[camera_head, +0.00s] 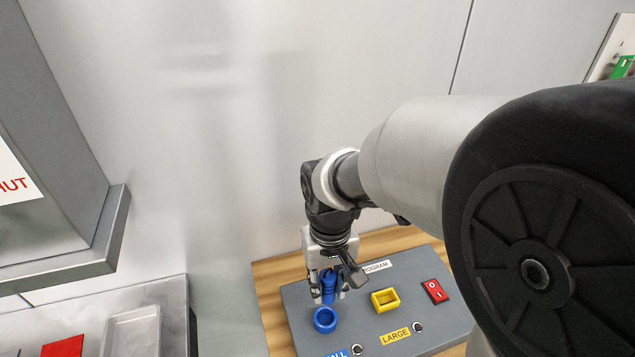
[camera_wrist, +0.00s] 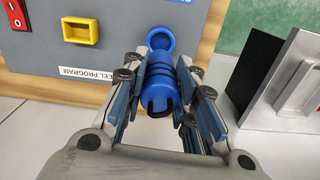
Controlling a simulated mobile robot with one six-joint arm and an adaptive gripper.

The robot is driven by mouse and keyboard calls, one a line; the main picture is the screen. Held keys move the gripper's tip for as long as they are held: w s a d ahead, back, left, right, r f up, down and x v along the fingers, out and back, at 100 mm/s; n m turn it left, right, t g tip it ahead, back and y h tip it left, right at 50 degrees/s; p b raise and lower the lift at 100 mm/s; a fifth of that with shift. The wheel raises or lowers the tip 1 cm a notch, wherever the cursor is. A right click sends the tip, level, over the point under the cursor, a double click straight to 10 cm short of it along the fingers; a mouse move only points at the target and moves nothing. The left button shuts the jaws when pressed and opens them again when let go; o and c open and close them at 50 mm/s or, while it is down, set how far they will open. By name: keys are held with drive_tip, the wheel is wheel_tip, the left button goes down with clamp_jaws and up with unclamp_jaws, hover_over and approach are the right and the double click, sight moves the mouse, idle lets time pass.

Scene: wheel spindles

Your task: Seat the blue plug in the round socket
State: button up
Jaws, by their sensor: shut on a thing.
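My gripper (camera_head: 327,295) is shut on the blue plug (camera_head: 329,284), a ribbed blue cylinder with dark bands. In the wrist view the plug (camera_wrist: 162,85) lies between the two fingers, its far end toward the blue round socket (camera_wrist: 160,38). In the head view this socket (camera_head: 325,320) is a blue ring on the grey panel, just below the plug in the picture. The plug is outside the ring's opening, which shows empty. I cannot tell whether the plug's end touches the rim.
The grey panel (camera_head: 300,310) also bears a yellow square socket (camera_head: 385,300) and a red switch (camera_head: 434,291) to the right. It lies on a wooden board (camera_head: 268,290). A metal block with a handle (camera_wrist: 290,85) stands right in the wrist view.

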wheel_tip(320, 180, down, 11)
drive_tip(key=b, duration=0.3)
drive_tip(key=shift+a, duration=0.1)
drive_tip(key=shift+f, duration=0.1)
drive_tip(key=o, duration=1.1)
drive_tip(key=shift+c, duration=0.2)
